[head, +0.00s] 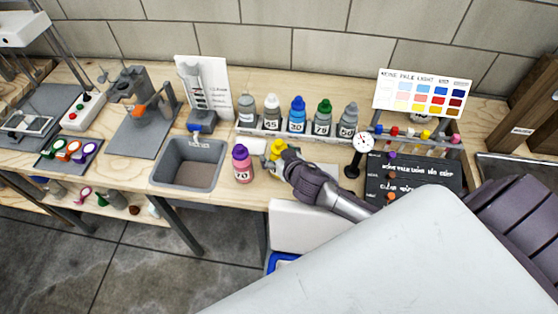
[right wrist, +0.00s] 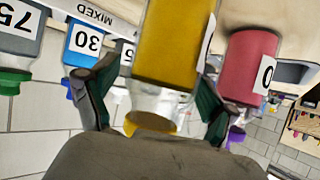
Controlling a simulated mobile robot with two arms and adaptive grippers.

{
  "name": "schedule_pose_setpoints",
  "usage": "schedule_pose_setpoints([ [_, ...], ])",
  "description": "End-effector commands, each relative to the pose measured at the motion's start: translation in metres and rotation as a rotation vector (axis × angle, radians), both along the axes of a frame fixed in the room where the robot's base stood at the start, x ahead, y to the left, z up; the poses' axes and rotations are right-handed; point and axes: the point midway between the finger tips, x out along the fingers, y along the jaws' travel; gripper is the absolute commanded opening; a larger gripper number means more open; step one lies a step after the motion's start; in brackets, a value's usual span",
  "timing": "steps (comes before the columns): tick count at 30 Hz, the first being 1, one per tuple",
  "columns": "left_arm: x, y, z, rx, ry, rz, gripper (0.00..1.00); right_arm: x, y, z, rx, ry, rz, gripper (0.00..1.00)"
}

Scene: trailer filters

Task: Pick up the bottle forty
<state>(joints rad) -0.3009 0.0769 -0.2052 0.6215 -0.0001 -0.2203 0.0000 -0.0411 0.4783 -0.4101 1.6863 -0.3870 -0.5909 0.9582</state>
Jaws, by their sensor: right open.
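A yellow-capped bottle (head: 277,148) stands near the front of the bench, partly hidden behind my right gripper (head: 287,163). In the right wrist view the yellow bottle (right wrist: 168,45) appears upside down, between the two fingers of my right gripper (right wrist: 155,105). The fingers are open, one on each side of its clear neck, with a gap visible at least on the left. Its white label is turned away and I cannot read a forty on it. My left gripper is not in view.
A pink bottle marked 70 (head: 242,164) stands close left of the yellow one. Several bottles stand in a rack (head: 322,137) behind. A grey bin (head: 188,163) is to the left; a dial gauge (head: 361,144) and a black board (head: 415,174) are to the right.

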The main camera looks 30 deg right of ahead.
Motion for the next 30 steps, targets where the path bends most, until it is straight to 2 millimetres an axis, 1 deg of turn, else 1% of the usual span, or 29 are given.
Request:
schedule_pose_setpoints([
  [1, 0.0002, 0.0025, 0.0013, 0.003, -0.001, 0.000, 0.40, 0.0056, -0.0005, -0.0017, -0.001, -0.001, 0.000, 0.86],
  [3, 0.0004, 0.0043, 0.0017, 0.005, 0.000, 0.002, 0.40, 0.0095, -0.0006, -0.0047, -0.001, 0.001, 0.000, 0.86],
  [11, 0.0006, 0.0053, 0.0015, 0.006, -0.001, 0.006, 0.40, 0.0115, -0.0005, -0.0064, 0.000, 0.000, 0.001, 0.86],
  [12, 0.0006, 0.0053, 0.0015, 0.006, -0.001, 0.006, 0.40, 0.0116, -0.0005, -0.0063, 0.000, 0.000, 0.000, 0.82],
  [14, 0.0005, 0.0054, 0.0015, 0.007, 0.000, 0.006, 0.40, 0.0114, -0.0006, -0.0064, 0.000, 0.000, 0.000, 0.72],
  [15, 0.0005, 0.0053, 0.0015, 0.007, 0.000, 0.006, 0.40, 0.0114, -0.0006, -0.0064, 0.000, 0.000, 0.000, 0.66],
  [27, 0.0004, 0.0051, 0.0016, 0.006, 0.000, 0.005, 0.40, 0.0121, -0.0005, -0.0048, 0.000, -0.003, 0.001, 0.00],
  [30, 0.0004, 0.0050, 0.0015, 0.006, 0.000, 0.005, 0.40, 0.0121, -0.0006, -0.0048, 0.000, -0.003, 0.001, 0.00],
])
